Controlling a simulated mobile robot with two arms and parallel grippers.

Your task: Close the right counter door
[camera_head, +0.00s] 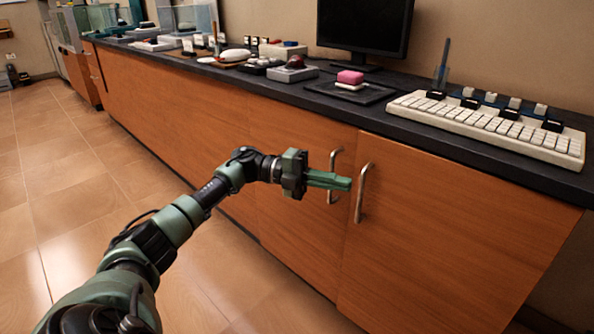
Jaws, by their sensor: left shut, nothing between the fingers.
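The right counter door (450,240) is an orange-brown wood panel at the right of the counter. It looks flush with the counter front. Its metal bar handle (362,192) stands upright near its left edge. The door to its left (290,190) has a similar handle (333,165), partly hidden by my gripper. My left gripper (350,184) comes in from the left with green fingers shut and empty. In the picture its tips lie just left of the right door's handle. I cannot tell whether they touch it. My right gripper does not show.
The dark countertop (420,130) holds a white keyboard (490,125), a monitor (365,25), a pink block (350,77) on a dark tray (375,97) and several small items farther left. The tiled floor (60,200) in front is clear.

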